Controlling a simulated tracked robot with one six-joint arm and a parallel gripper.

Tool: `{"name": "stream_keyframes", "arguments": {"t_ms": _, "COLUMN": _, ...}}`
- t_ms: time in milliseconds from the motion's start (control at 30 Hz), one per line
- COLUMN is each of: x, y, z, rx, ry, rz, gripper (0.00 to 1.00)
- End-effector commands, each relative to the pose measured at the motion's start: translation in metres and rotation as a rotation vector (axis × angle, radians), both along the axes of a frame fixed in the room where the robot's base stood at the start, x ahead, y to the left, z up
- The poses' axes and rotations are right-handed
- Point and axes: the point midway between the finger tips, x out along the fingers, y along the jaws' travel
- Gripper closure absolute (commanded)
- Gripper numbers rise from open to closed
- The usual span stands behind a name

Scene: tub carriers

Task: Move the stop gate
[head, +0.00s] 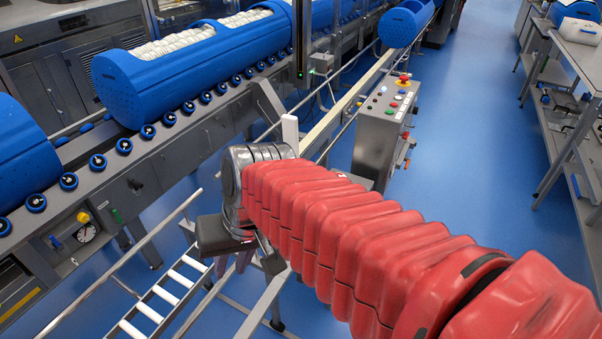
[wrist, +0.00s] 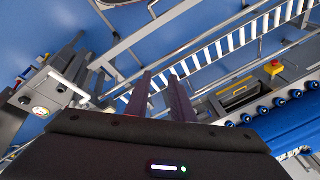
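I cannot tell for sure which part is the stop gate. A white upright post (head: 290,133) stands just behind my wrist in the head view, at the end of a cream beam (head: 332,122). A white bar (wrist: 68,84) shows left of my fingers in the wrist view; I cannot tell if it is the same part. My gripper (head: 234,264) points down over the railings beside the roller line. In the wrist view, its two dark fingers (wrist: 160,84) are apart with nothing between them. The arm hides part of the frame behind it.
Blue tub carriers (head: 180,65) sit on the roller conveyor (head: 150,140) at left. A grey control box (head: 385,125) stands behind my arm. The blue floor (head: 465,120) is clear towards the workbench (head: 575,125).

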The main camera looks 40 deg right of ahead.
Motion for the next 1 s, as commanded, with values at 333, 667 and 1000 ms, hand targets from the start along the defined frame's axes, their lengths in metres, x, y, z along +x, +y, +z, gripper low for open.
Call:
{"name": "stream_keyframes", "arguments": {"t_ms": 333, "x": 0.027, "y": -0.011, "z": -0.028, "rx": 0.359, "ry": 0.208, "rz": -0.349, "gripper": 0.78}}
{"name": "stream_keyframes", "arguments": {"t_ms": 667, "x": 0.067, "y": -0.043, "z": -0.042, "rx": 0.733, "ry": 0.329, "rz": -0.680, "gripper": 0.78}}
{"name": "stream_keyframes", "arguments": {"t_ms": 1000, "x": 0.108, "y": -0.113, "z": -0.054, "rx": 1.151, "ry": 0.368, "rz": -1.007, "gripper": 0.78}}
